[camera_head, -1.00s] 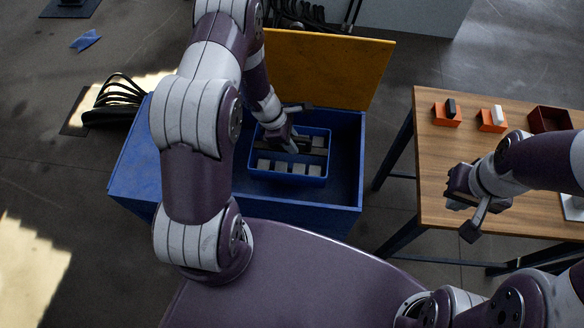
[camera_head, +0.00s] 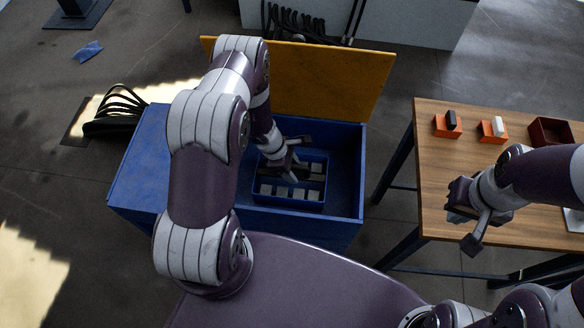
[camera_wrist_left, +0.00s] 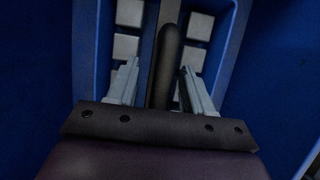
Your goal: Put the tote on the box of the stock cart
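The tote (camera_head: 262,193) is a small blue tray with several grey blocks and a dark handle bar along its middle. It sits inside the large blue box (camera_head: 345,205) of the stock cart, apart from the walls that I can see. Whether its base touches the box floor is hidden. My left gripper (camera_head: 290,175) is over the tote. In the left wrist view its fingers (camera_wrist_left: 160,85) stand either side of the dark handle (camera_wrist_left: 168,50), with a gap visible.
A yellow panel (camera_head: 320,85) stands up at the back of the box. A wooden table (camera_head: 440,170) at right holds two orange holders (camera_head: 447,125) and a dark red bin (camera_head: 550,131). Black cables (camera_head: 115,115) lie left of the box. Floor between box and table is open.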

